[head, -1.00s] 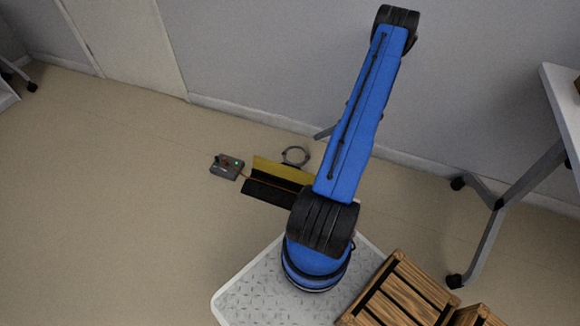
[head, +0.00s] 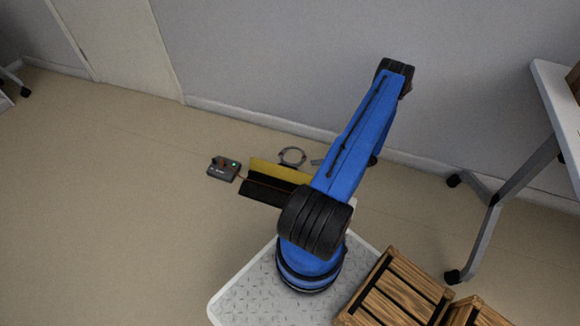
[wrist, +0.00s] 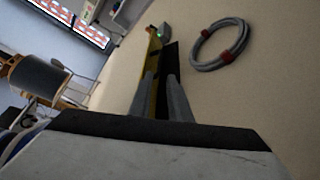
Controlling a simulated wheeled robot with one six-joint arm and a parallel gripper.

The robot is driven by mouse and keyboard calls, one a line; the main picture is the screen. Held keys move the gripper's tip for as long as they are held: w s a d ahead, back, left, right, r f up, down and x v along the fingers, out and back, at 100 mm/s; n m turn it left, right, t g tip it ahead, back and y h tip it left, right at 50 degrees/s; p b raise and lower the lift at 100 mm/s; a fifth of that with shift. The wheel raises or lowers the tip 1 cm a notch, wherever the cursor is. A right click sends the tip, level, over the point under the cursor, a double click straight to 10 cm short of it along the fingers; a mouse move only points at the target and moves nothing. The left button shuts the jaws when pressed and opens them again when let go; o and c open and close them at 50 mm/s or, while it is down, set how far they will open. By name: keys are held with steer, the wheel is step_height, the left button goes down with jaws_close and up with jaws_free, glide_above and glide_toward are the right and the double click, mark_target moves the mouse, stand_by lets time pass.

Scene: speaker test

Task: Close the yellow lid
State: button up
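The yellow lid (head: 281,170) stands raised along the back of a long black box (head: 263,190) on the floor, so the box is open. My arm covers their right end in the head view. In the wrist view the yellow lid (wrist: 154,48) runs away from me as a narrow strip, with a dark part (wrist: 171,55) beside it. My gripper (wrist: 160,78) is open, its two grey fingers apart and pointing along the strip. Yellow shows between the fingers; I cannot tell whether they touch the lid.
A grey control box (head: 223,168) with a green light sits left of the black box. A coiled grey cable (head: 292,156) lies behind the lid. Wooden crates (head: 398,290) stand at the lower right, and a table leg (head: 492,225) at the right. Floor at left is clear.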

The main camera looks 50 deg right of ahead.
mark_target(287, 172)
steer(key=x, duration=1.4)
steer(key=shift+d, duration=0.1)
steer(key=shift+c, duration=0.3)
jaws_close()
